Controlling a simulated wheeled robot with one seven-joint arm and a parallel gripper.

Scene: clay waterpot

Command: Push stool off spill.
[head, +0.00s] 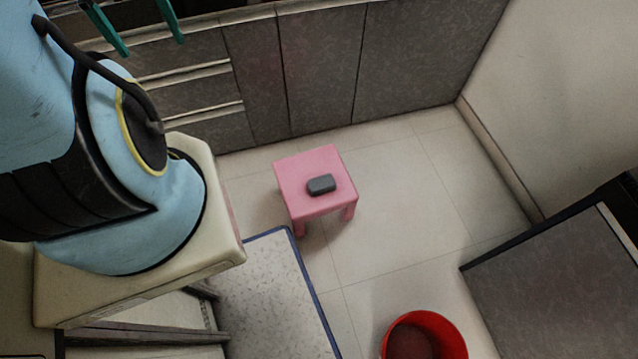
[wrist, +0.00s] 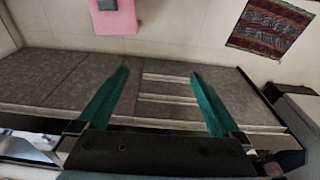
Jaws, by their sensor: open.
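A pink stool (head: 305,175) stands upright on the tiled floor in front of the grey cabinets in the head view. A dark grey block (head: 321,184) lies on its seat. The stool also shows at the top of the wrist view (wrist: 97,20), cut by the frame edge, with the dark block (wrist: 107,4) on it. My gripper (wrist: 155,92) is open and empty, its two green fingers spread apart, well away from the stool. In the head view its green fingertips (head: 147,40) show at the top left near the counter. No spill can be made out; floor under the stool is partly hidden.
A red bucket (head: 452,335) stands at the bottom. Grey cabinets (head: 320,75) run along the back. A blue-edged speckled surface (head: 262,285) is at lower left, a dark-edged grey top (head: 565,285) at right. Floor right of the stool (head: 410,205) is clear. A patterned mat (wrist: 270,28) lies at upper right.

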